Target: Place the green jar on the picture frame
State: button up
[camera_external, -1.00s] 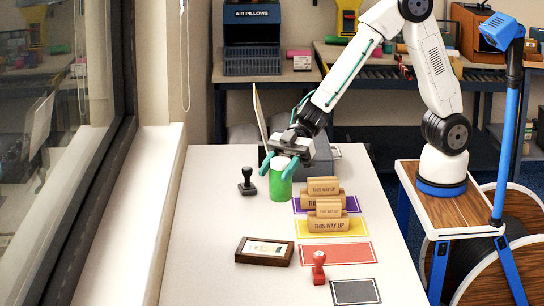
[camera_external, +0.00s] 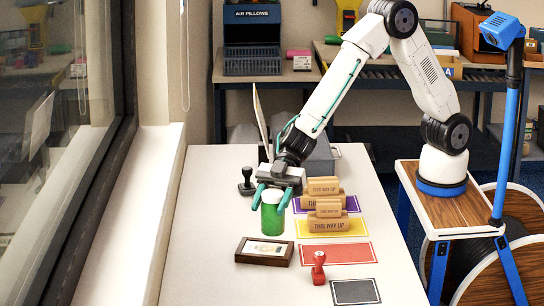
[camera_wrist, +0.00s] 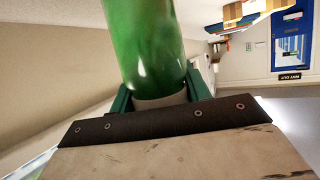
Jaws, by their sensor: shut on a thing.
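The green jar (camera_external: 272,219) with a white lid is upright in my gripper (camera_external: 271,197), whose teal fingers close on it near its top. In the wrist view the green jar (camera_wrist: 147,45) sits between the fingers of my gripper (camera_wrist: 160,92). The picture frame (camera_external: 243,257), dark brown with a pale picture, lies flat on the table. The jar shows just behind the frame's far edge in the external view. I cannot tell exactly how high its bottom is above the table.
Wooden "THIS WAY UP" stamps (camera_external: 329,225) stand on purple and yellow cards to the right. A black stamp (camera_external: 247,182) stands behind. The table's left front (camera_external: 200,270) is clear.

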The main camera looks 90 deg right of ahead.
aim_at(263, 216)
jog(key=shift+w+a+f, duration=0.1)
jog(key=shift+w+a, duration=0.15)
jog(key=shift+w, duration=0.25)
jog(key=shift+w+a, duration=0.2)
jog(key=shift+w, duration=0.25)
jog(key=shift+f, duration=1.75)
jog(key=shift+f, duration=0.1)
jog(key=o, duration=1.2)
jog(key=shift+c, duration=0.2)
jog(key=shift+d, duration=0.1)
jog(key=v, duration=1.2)
